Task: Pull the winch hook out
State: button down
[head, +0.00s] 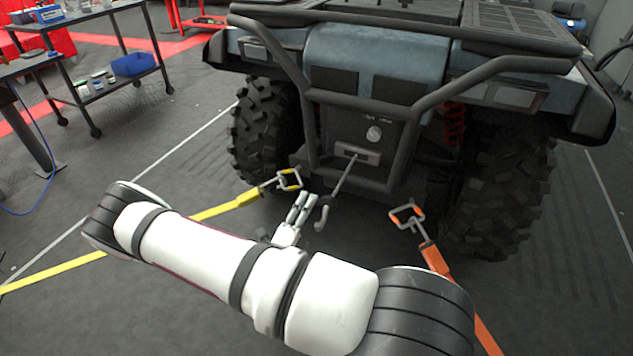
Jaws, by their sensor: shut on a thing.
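The winch hook (321,216) is a small grey hook in front of the vehicle, in the middle of the head view. A thin line (344,176) runs from it up to the winch opening (357,153) in the vehicle's front panel. The line looks straight. My gripper (318,201) is shut on the winch hook at the line's near end, a little way out from the panel. The curved tip of the hook hangs below the fingers. The exact contact is too small to see clearly.
A yellow strap (215,211) with a metal hook lies left of my gripper, and an orange strap (437,259) with a metal hook lies right. The vehicle's black bumper bars (285,60) frame the winch. Carts (100,60) stand back left. Floor in front is partly clear.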

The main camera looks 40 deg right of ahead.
jog(key=shift+s+a+r, duration=0.1)
jog(key=shift+s+a, duration=0.1)
jog(key=shift+a, duration=0.35)
jog(key=shift+s+a, duration=0.2)
jog(key=shift+a, duration=0.3)
jog(key=c, duration=1.6)
grip_release()
jog(key=shift+o, duration=0.2)
jog(key=v, duration=1.2)
